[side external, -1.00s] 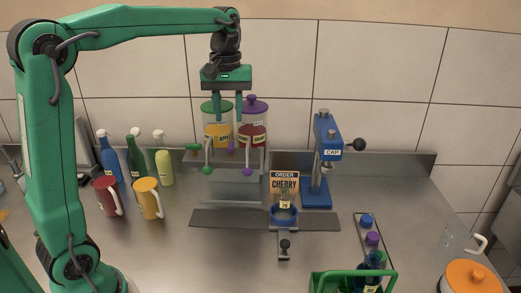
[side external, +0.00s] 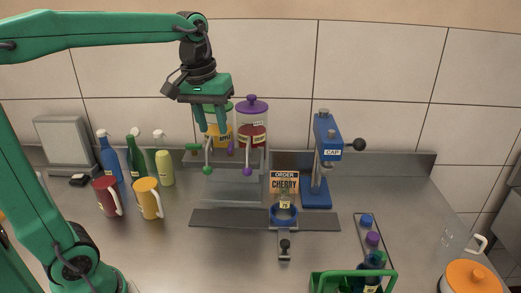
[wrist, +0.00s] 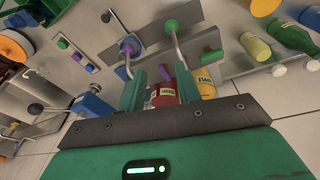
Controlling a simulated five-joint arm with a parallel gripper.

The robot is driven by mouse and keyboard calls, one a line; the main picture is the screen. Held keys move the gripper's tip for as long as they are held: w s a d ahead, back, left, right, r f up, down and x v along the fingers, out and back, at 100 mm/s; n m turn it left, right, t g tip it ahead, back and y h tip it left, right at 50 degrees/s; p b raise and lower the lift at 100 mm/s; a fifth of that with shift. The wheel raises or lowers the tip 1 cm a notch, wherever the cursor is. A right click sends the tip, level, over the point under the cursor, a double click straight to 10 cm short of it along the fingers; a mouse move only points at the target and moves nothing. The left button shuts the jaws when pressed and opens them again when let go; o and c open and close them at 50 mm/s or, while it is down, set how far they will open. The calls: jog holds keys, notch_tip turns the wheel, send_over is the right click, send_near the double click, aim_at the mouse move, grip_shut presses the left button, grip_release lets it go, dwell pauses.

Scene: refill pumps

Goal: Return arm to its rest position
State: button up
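My gripper (side external: 211,130) hangs in the air, fingers down, in front of the two pump jars. Its two fingers stand apart with nothing between them; in the wrist view (wrist: 160,85) the gap is also empty. Behind it stand the yellow jar with a green lid (side external: 225,132) and the red jar with a purple lid (side external: 253,134). The fingers partly hide the yellow jar. A bottle (side external: 285,199) stands in the blue holder (side external: 284,216) on the dark rail, in front of the orange CHERRY order card (side external: 285,182).
A blue cap press (side external: 326,160) stands right of the jars. Red (side external: 106,197) and yellow (side external: 148,198) mugs and several bottles stand at left. A green crate (side external: 326,284) holds a dark bottle at front right. An orange-lidded pot (side external: 473,278) is in the corner.

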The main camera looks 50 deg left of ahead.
jog(key=s+d+f+m+t, duration=0.3)
jog(key=s+f+m, duration=0.3)
jog(key=s, duration=0.6)
jog(key=shift+d+f+t, duration=0.2)
jog(key=shift+f+t, duration=0.1)
jog(key=shift+f, duration=0.25)
